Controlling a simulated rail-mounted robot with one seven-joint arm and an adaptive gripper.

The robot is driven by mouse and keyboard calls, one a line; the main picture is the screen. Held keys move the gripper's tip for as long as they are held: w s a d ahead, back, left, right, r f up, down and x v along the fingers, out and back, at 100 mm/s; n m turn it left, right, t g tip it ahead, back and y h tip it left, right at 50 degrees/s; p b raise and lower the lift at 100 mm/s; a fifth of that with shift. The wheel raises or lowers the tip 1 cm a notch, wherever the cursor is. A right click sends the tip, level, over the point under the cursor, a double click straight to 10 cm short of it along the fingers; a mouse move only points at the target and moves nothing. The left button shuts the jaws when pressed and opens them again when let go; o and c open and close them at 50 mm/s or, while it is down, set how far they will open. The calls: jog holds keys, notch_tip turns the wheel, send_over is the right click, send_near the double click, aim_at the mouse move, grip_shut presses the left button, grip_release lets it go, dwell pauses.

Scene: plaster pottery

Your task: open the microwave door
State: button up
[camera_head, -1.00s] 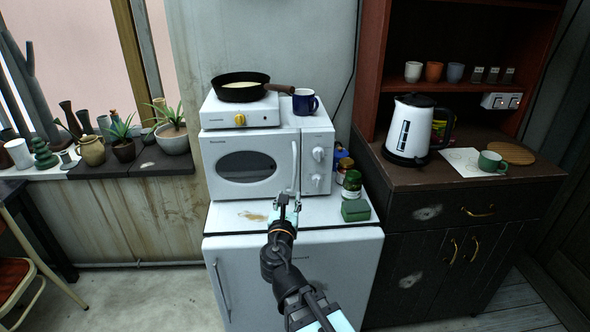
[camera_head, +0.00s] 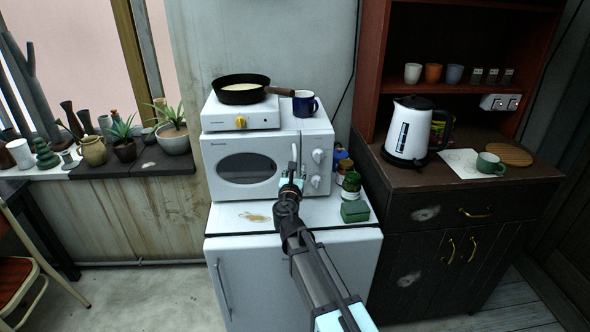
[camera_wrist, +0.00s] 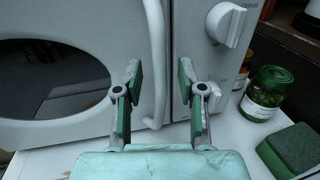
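The white microwave (camera_head: 256,168) stands on a low white fridge, with its door (camera_head: 243,166) shut. Its upright handle (camera_wrist: 157,65) is at the door's right edge, beside the control knobs (camera_wrist: 226,24). My gripper (camera_wrist: 162,80) is open in front of the microwave. In the wrist view the handle's lower part lies between the two fingers, nearer the left one. I cannot tell whether either finger touches it. In the head view my gripper (camera_head: 291,178) covers the handle's lower end.
A hotplate (camera_head: 240,113) with a frying pan (camera_head: 243,90) and a blue mug (camera_head: 305,103) sit on the microwave. Jars (camera_wrist: 266,93) and a green block (camera_wrist: 292,151) stand close to the right. The fridge top (camera_head: 235,213) is free at front left.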

jog(key=shift+w, duration=0.4)
grip_shut()
jog(key=shift+s, duration=0.1)
